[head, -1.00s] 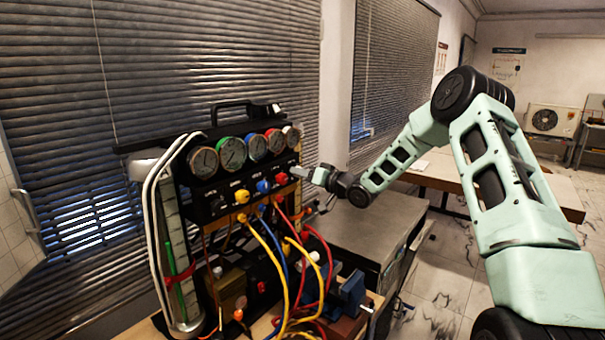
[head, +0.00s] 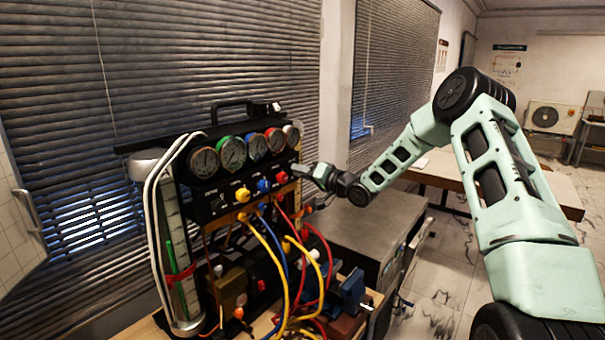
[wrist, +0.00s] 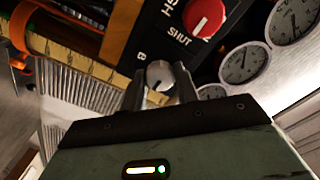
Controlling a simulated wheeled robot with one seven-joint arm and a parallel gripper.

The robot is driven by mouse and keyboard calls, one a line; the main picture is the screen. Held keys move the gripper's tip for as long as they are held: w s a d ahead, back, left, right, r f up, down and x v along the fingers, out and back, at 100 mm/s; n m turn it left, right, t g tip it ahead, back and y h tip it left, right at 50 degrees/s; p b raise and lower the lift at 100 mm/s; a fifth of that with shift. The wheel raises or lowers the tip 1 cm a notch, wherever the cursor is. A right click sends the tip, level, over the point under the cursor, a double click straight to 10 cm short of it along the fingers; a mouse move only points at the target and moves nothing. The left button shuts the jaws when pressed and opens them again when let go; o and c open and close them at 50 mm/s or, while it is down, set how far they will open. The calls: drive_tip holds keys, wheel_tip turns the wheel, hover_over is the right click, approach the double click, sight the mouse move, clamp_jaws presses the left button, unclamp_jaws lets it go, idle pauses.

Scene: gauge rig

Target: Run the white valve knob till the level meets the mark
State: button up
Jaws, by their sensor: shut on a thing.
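The white valve knob (wrist: 158,76) sits between the two fingers of my gripper (wrist: 160,88) in the wrist view, and the fingers are shut on it. In the head view my gripper (head: 302,171) is at the right end of the black gauge panel (head: 225,200), and I cannot make out the white knob there. The sight tube (head: 172,225) stands at the panel's left side with a green column (head: 171,256) in it. A red mark (head: 181,275) crosses the tube. The green shows above and below the red mark.
A red knob (wrist: 204,17) marked SHUT is close to my fingers. Yellow (head: 242,195), blue (head: 263,186) and red knobs line the panel under several round gauges (head: 232,153). Coloured hoses (head: 300,270) hang in front. A grey cabinet (head: 365,235) stands to the right.

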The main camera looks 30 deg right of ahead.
drive_tip(key=o, duration=1)
drive_tip(key=shift+c, duration=0.2)
drive_tip(key=b+v, duration=0.6)
drive_tip(key=v, duration=1.1)
drive_tip(key=shift+s, duration=0.2)
drive_tip(key=shift+d, duration=0.1)
